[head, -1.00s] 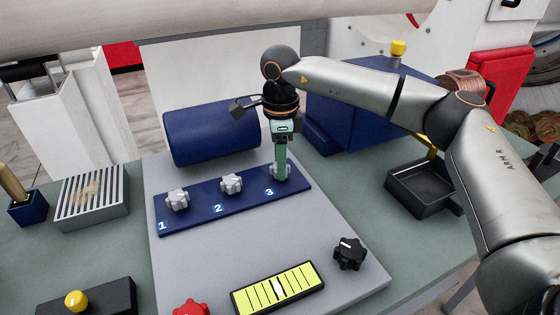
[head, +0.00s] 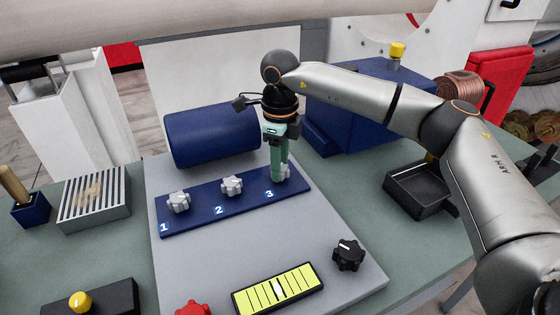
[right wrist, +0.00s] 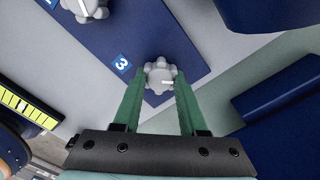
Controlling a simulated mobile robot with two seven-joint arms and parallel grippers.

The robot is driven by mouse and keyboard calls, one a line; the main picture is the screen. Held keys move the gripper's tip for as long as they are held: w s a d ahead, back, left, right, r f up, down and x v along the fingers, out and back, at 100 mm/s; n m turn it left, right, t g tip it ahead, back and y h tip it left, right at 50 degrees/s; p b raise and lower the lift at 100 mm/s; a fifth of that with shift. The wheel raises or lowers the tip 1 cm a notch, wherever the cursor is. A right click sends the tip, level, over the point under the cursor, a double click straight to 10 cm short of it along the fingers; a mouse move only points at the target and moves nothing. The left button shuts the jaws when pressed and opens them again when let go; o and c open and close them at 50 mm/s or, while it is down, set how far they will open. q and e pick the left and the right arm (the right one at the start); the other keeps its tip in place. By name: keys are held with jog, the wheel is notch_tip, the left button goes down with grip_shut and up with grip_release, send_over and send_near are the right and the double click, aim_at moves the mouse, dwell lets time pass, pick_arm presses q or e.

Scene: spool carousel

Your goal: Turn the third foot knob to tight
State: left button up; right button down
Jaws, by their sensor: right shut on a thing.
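The third foot knob (head: 285,171) is a light grey lobed knob beside the number 3 on the blue strip (head: 200,213). In the head view it is partly hidden behind my right gripper (head: 279,178). The right wrist view shows the knob (right wrist: 160,76) between the green fingertips of my right gripper (right wrist: 157,95), with a white pointer mark aimed to the right in that picture. The right gripper points down and is shut on this knob. My left gripper is not in view.
Knob 1 (head: 178,202) and knob 2 (head: 232,184) stand on the same strip, to the left. A blue cylinder (head: 212,136) lies behind it. A black knob (head: 348,254) and a yellow-green gauge (head: 278,289) are in front. A black tray (head: 420,186) stands to the right.

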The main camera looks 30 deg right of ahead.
jog(key=m, duration=0.3)
jog(key=shift+r+m+p, duration=0.1)
jog(key=shift+m+p, duration=0.25)
jog(key=shift+m, duration=0.05)
jog(key=m, duration=0.3)
jog(key=shift+m+p, duration=0.3)
jog(key=m, duration=0.3)
jog(key=shift+p, duration=0.35)
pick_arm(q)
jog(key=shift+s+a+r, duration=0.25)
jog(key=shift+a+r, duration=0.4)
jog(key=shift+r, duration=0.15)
pick_arm(e)
jog(key=shift+m, duration=1.5)
jog(key=shift+c, duration=2.2)
grip_release()
